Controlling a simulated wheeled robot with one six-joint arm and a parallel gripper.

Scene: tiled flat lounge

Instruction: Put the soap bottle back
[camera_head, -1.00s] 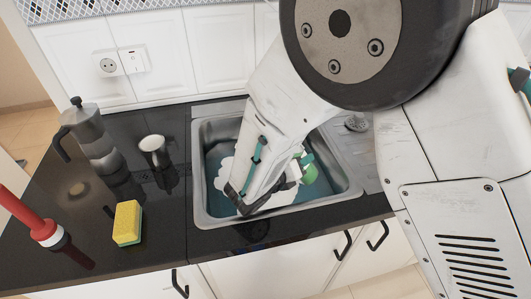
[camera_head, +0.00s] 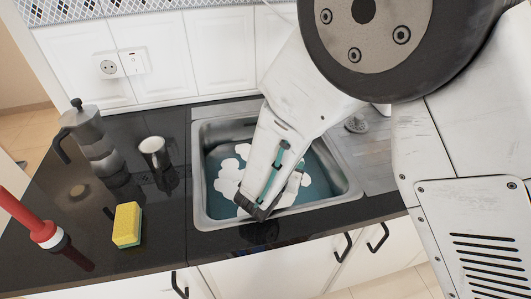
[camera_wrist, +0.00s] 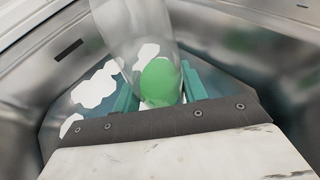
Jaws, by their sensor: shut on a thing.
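The soap bottle (camera_wrist: 160,82) shows in the wrist view as a clear, see-through body with a green part, between the two teal fingers of my gripper (camera_wrist: 158,92). My gripper is shut on it. The sink holds blue-green water with white foam patches (camera_head: 228,178).
Left of the sink, the dark counter (camera_head: 165,225) carries a moka pot (camera_head: 92,140), a metal cup (camera_head: 154,152), a yellow-green sponge (camera_head: 127,224) and a red-handled item (camera_head: 30,220). Bare counter lies between the sponge and the sink.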

